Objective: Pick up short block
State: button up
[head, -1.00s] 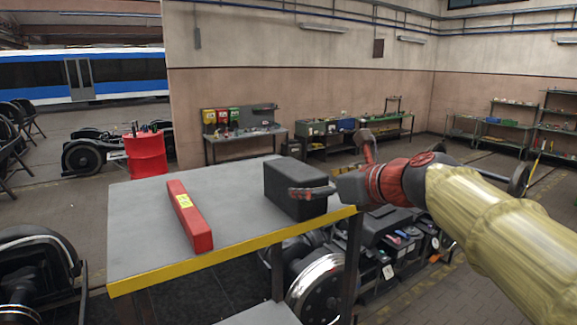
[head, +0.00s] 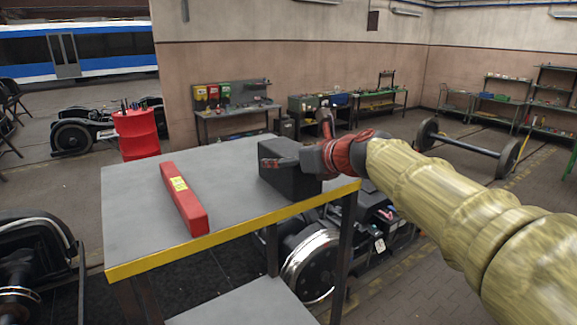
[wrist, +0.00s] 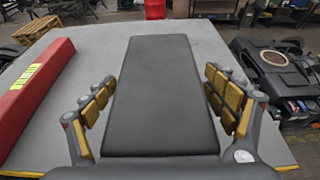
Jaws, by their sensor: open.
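The short block, a dark grey box (head: 287,186), lies on the table near its right edge. In the wrist view the block (wrist: 165,75) fills the middle, its long side running away from me. My gripper (head: 297,141) is open at the block's upper right in the head view and hides part of its top. In the wrist view the gripper's yellow-padded fingers (wrist: 160,80) show on either side of the block, with gaps between. I cannot tell whether the fingers reach below its top.
A long red bar (head: 184,198) with a yellow label lies left of the block on the grey table (head: 130,215), which has a yellow front edge. Bare tabletop separates them. A red drum (head: 137,135) stands behind the table, and a wheeled bogie (head: 312,262) sits beneath its right side.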

jog(key=shift+s, duration=0.1)
jog(key=shift+c, duration=0.6)
jog(key=shift+f, duration=0.1)
jog(key=c, duration=1.8)
jog(key=shift+o, duration=0.2)
jog(key=shift+r, duration=0.2)
